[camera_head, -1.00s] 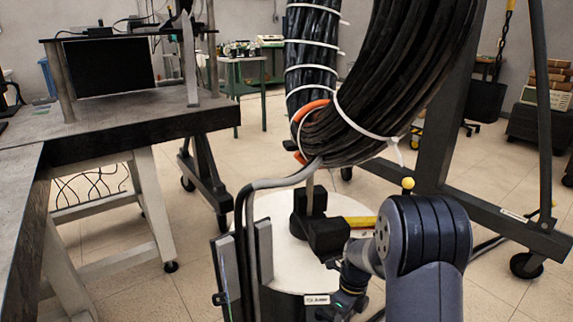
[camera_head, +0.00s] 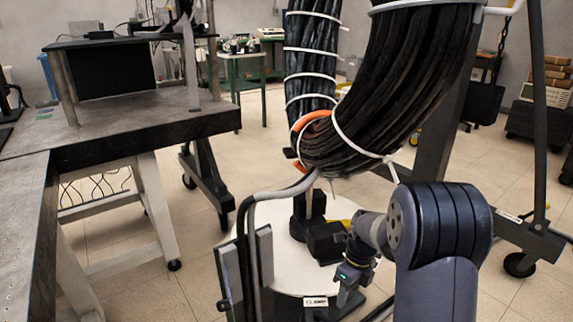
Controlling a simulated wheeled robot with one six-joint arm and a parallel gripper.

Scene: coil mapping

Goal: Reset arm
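My arm (camera_head: 435,235) rises from the lower right, dark blue-grey and bent at a large joint. My gripper (camera_head: 347,292) hangs at the end of the wrist, pointing down, just left of the arm. It is near the right edge of a round white-topped stand (camera_head: 290,262). The gripper is small and partly dark, so I cannot tell whether its fingers are open or shut. A thick coil of black cables (camera_head: 400,90) with white ties hangs above the stand. An orange band (camera_head: 312,122) circles part of it.
A dark worktable (camera_head: 130,128) on pale legs fills the left. A black block-like fixture (camera_head: 325,240) with a yellow part behind it stands on the white top. A dark wheeled frame (camera_head: 520,235) is at the right. Open tiled floor (camera_head: 130,295) lies between table and stand.

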